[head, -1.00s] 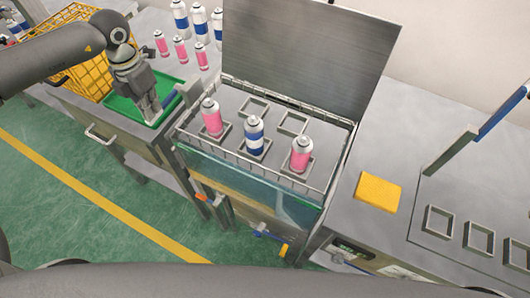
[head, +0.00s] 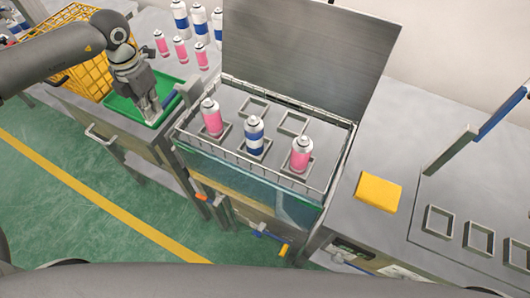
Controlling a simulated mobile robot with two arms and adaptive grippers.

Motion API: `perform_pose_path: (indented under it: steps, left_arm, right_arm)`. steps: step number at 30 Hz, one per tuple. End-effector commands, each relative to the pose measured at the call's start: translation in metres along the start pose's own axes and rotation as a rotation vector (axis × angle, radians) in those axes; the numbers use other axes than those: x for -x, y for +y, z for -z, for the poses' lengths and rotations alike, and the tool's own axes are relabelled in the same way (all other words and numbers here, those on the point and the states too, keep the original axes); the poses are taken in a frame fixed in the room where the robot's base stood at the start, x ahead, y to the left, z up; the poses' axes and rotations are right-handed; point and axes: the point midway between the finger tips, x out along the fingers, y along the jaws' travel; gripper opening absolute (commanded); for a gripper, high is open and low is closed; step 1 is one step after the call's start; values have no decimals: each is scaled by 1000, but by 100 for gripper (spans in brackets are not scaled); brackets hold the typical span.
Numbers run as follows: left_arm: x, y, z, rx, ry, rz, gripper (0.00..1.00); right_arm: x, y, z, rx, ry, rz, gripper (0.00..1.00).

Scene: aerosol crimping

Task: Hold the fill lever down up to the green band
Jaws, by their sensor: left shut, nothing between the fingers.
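My left gripper (head: 152,113) points down at the green tray (head: 124,110) on the left bench, its fingers shut with nothing visible between them. A blue handle-like piece (head: 170,99) shows just right of the fingers; contact cannot be told. A glass-fronted tank (head: 292,207) stands in the middle, right of the gripper. Small fittings show low on its front: an orange-tipped one (head: 201,197), a blue one (head: 259,229) and a yellow-tipped one (head: 284,249). Which part is the fill lever cannot be told. I cannot make out a green band. My right gripper is not in view.
A wire basket (head: 327,184) in the tank holds two pink cans and a blue-banded can. The tank's lid (head: 305,45) stands raised. A yellow crate (head: 78,20) and several cans stand at back left. A yellow block (head: 378,191) lies on the right bench.

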Motion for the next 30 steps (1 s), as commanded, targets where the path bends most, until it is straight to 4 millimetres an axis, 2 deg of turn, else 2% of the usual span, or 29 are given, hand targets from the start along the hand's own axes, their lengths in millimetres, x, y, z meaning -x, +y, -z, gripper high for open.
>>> perform_pose_path:
  steps: [10,13,25,27,30]
  left_arm:
    - [-1,0,1,0,2,0,0]
    - [6,0,0,0,2,0,0]
    - [82,0,0,0,-1,0,0]
    - [90,0,0,0,1,0,0]
    - [91,0,0,0,2,0,0]
  right_arm:
    - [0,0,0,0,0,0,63]
    - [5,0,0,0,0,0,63]
    - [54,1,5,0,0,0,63]
    - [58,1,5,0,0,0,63]
    - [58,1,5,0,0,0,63]
